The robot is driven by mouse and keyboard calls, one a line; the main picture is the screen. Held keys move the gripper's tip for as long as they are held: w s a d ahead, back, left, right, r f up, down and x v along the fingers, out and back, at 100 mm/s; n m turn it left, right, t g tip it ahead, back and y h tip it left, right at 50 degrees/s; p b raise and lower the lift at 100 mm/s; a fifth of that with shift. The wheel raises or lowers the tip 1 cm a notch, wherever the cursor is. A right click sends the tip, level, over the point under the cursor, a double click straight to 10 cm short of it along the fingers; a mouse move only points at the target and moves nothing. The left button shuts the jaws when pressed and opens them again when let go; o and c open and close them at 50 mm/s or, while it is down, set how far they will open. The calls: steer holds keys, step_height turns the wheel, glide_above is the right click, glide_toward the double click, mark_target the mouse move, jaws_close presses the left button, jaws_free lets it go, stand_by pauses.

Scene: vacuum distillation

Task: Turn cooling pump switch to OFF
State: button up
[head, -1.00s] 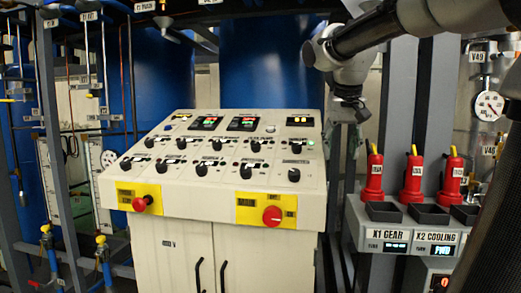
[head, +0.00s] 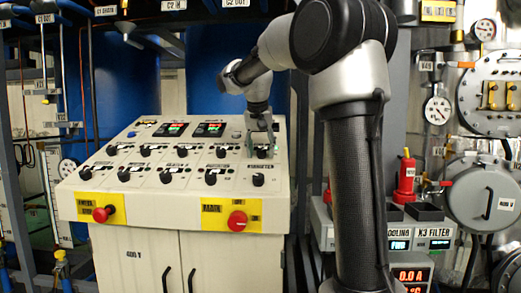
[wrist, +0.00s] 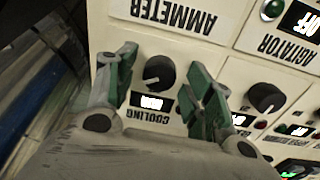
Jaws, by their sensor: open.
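The cooling pump switch (wrist: 158,73) is a black round knob with a pale pointer mark, on the cream panel above an upside-down COOLING label (wrist: 147,116). A lit white display (wrist: 152,101) sits between knob and label. My gripper (wrist: 164,68) is open, its green-padded fingers on either side of the knob, with panel visible between them and it. I cannot tell whether a finger touches it.
The AMMETER label (wrist: 165,15) is close by. In the head view, red emergency buttons (head: 237,221) stick out of the console front. A red bottle (head: 405,180) stands on the right unit.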

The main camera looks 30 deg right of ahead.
steer(key=shift+c, duration=0.4)
steer(key=c, duration=0.9)
steer(key=shift+c, duration=0.2)
steer(key=shift+n, duration=0.4)
steer(key=n, duration=0.4)
steer(key=shift+n, duration=0.4)
steer(key=n, duration=0.6)
steer(key=shift+a, duration=0.1)
steer(key=o, duration=1)
